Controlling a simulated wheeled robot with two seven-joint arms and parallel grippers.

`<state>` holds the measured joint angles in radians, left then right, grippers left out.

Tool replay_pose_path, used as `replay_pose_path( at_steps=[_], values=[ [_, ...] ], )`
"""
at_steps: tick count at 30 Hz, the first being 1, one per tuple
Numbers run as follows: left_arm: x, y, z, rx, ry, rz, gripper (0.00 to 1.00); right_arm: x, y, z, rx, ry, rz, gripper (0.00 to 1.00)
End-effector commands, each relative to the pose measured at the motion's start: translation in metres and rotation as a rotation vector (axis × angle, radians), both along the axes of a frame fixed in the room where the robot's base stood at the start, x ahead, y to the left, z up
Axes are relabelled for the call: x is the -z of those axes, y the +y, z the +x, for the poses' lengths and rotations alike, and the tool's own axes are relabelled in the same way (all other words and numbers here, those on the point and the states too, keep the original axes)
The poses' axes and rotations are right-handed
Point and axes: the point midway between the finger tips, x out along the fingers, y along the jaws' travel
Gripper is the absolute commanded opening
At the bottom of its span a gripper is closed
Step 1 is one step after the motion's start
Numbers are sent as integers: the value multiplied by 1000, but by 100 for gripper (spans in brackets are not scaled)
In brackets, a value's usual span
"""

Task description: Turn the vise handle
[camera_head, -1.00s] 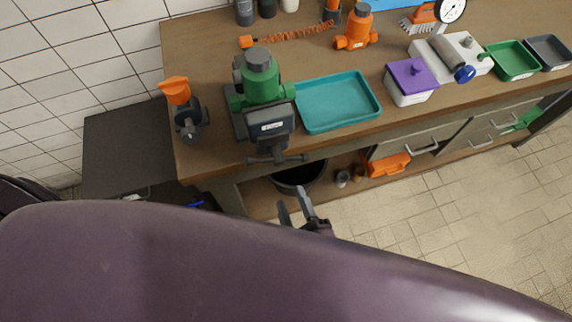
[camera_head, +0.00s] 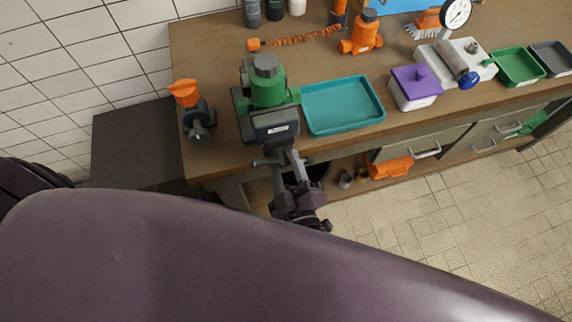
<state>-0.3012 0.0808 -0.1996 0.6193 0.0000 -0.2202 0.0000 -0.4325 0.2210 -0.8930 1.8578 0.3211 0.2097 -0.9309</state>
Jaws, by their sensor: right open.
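The vise (camera_head: 267,98), green with a dark front jaw, stands at the front edge of the wooden bench. Its grey handle bar (camera_head: 262,162) lies low in front of the jaw, partly hidden by my gripper. My right gripper (camera_head: 286,159) is open, its two fingers pointing up at the bar. The fingertips overlap the handle in the picture; whether they touch it or straddle it I cannot tell. My left gripper is not in view.
A teal tray (camera_head: 343,103) sits right of the vise, with a purple-lidded box (camera_head: 415,87) beyond it. An orange-topped tool (camera_head: 191,105) stands to the left. Tiled floor is clear at right.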

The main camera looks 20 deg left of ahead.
Motion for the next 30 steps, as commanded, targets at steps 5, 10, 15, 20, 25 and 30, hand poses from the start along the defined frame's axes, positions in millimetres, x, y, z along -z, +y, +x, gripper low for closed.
replay_pose_path(
  at_steps=[5,10,15,20,25,30],
  values=[
    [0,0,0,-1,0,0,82,0,0,0,0,0,0,32],
    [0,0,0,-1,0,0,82,0,0,0,0,0,0,9],
    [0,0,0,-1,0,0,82,0,0,0,0,0,0,0],
    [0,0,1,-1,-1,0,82,0,0,0,0,2,3,0],
    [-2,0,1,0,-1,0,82,0,0,0,1,19,28,0],
    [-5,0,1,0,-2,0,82,-1,0,0,1,64,94,0]
  ],
)
